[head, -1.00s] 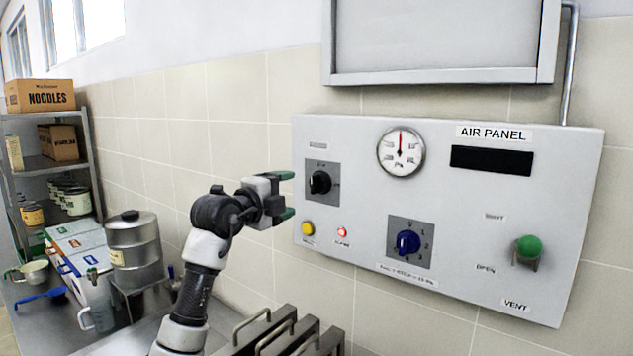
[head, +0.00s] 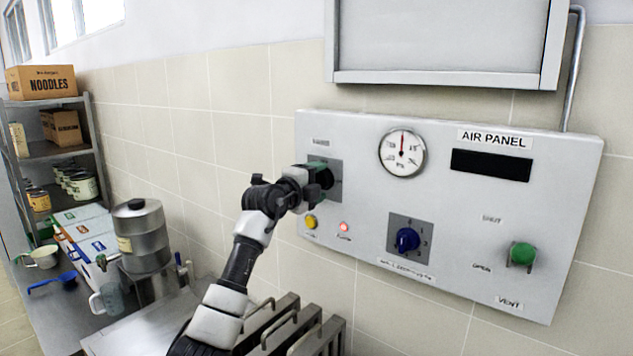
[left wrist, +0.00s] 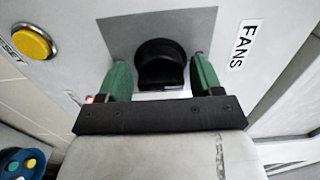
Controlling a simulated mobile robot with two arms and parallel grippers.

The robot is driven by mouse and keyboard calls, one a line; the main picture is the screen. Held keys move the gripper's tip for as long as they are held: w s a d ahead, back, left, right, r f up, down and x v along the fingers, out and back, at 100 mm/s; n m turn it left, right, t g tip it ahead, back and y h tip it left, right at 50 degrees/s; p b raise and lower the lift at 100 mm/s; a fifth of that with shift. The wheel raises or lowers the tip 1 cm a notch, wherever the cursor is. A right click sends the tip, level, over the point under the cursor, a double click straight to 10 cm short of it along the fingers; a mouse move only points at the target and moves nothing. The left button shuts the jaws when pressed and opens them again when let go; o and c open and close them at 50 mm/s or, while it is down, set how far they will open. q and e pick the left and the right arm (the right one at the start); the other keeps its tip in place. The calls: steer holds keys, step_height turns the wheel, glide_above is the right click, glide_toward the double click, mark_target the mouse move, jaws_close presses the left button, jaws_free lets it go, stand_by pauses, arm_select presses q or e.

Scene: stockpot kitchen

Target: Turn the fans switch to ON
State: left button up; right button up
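The fans switch is a black rotary knob (head: 326,178) on a grey plate at the upper left of the air panel (head: 460,215). The left wrist view shows the knob (left wrist: 160,65) close up, with the FANS label (left wrist: 243,45) to its right. My left gripper (head: 318,176) is at the switch, with its green fingers (left wrist: 159,75) on both sides of the knob. Narrow gaps show between fingers and knob, so it is open around it. The gripper hides part of the knob in the head view, and its pointing direction is unclear. My right gripper is out of view.
A yellow RESET button (left wrist: 33,41) and a lit red lamp (head: 344,227) are just below the switch. A blue knob (head: 407,240), a gauge (head: 402,153) and a green-knobbed vent lever (head: 522,254) are farther right. Metal racks with handles (head: 290,325) stand below the panel.

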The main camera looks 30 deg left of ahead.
arm_select(q)
steer(key=c, duration=0.7)
steer(key=shift+f+m, duration=0.1)
steer(key=shift+m, duration=0.2)
steer(key=m+b, duration=0.2)
steer(key=m, duration=0.2)
steer(key=shift+f+b, duration=0.1)
steer(key=shift+b, duration=0.2)
steer(key=m+b, duration=0.2)
steer(key=m, duration=0.3)
steer(key=shift+b, duration=0.3)
steer(key=m+b, duration=0.2)
steer(key=m, duration=0.2)
steer(key=shift+m+b, duration=0.8)
steer(key=shift+m, duration=1.3)
